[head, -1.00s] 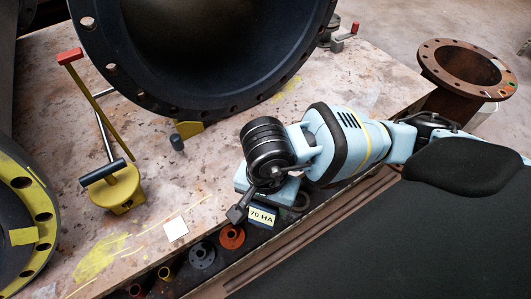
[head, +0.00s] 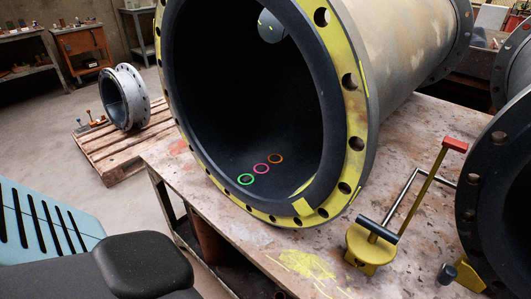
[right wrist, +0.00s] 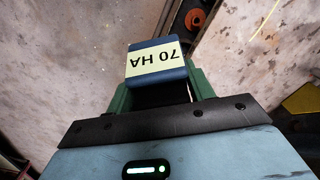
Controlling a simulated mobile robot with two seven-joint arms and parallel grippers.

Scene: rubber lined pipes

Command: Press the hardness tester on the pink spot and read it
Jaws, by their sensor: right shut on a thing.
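A pink ring (head: 260,170) marks the dark inner lining of the large pipe (head: 420,50) with a yellow flange face, in the head view. It lies on the lower inside wall, between a green ring (head: 245,179) and an orange ring (head: 276,159). In the right wrist view my right gripper (right wrist: 160,90) is shut on a blue block (right wrist: 158,48) with a pale label reading "70 HA", upside down in the picture. The right gripper and the block are outside the head view. My left gripper is not in view. I cannot make out a separate hardness tester.
The pipe rests on a stained workbench (head: 300,265). A yellow tool (head: 370,250) with a tall red-tipped bar stands in front of it at right, near another dark flange (head: 500,180). A small pipe piece (head: 125,97) sits on a pallet (head: 110,160) at left.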

